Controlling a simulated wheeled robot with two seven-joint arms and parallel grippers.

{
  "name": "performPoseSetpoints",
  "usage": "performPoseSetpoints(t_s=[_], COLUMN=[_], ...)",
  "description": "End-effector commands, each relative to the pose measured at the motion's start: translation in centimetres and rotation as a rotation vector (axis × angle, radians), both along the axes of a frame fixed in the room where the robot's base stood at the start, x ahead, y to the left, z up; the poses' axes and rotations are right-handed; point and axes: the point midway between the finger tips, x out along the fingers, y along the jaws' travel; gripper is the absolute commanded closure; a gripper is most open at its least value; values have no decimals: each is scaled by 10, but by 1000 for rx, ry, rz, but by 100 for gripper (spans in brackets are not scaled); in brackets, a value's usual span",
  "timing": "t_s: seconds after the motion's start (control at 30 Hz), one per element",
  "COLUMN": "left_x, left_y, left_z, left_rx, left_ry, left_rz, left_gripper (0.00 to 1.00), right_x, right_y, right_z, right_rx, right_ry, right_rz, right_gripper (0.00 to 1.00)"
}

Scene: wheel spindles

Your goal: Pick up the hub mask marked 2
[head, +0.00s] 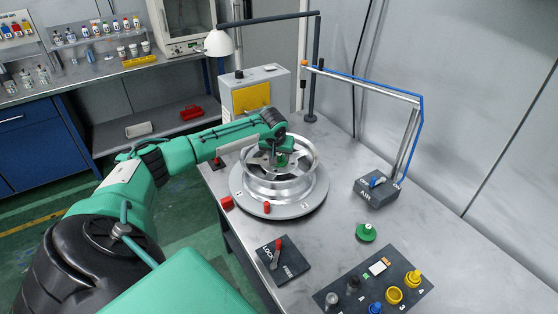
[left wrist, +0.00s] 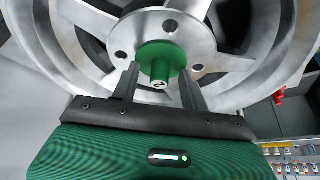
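The hub mask marked 2 (left wrist: 160,57) is a green disc with a green knob, and the mark shows on the knob's end in the left wrist view. It sits at the hub of the silver spoked wheel (head: 285,186), which also shows in the left wrist view (left wrist: 95,18). My left gripper (head: 281,158) is over the wheel's centre. In the left wrist view its two fingers (left wrist: 158,88) stand apart on either side of the knob, with gaps visible. In the head view my gripper and wrist hide part of the hub. My right gripper is not in view.
The wheel lies on a round turntable (head: 312,207) with red blocks beside it. Another green knobbed piece (head: 366,233) lies on the table. A lever box (head: 281,264), a dark tray of coloured knobbed pieces (head: 420,297) and an air box (head: 377,192) stand around.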

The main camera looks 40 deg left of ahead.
Motion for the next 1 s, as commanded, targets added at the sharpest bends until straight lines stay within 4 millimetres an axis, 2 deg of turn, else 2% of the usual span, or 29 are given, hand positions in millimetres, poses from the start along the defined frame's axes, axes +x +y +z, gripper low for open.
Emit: performPoseSetpoints(t_s=[0.03,0.2,0.23,0.67,0.87,1.0], left_x=[0,0,0,0,0,1], left_y=[0,0,0,0,0,0], left_z=[0,0,0,7,34,69], left_rx=[0,0,0,0,0,0], left_ry=[0,0,0,-1,-3,-7], left_rz=[0,0,0,1,1,1], left_gripper=[63,96,100,100,100,100], right_x=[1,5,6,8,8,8], right_y=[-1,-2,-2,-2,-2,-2], right_z=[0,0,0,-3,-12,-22], right_rx=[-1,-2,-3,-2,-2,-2], right_ry=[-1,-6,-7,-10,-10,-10], right_rz=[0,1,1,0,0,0], right_gripper=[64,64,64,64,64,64])
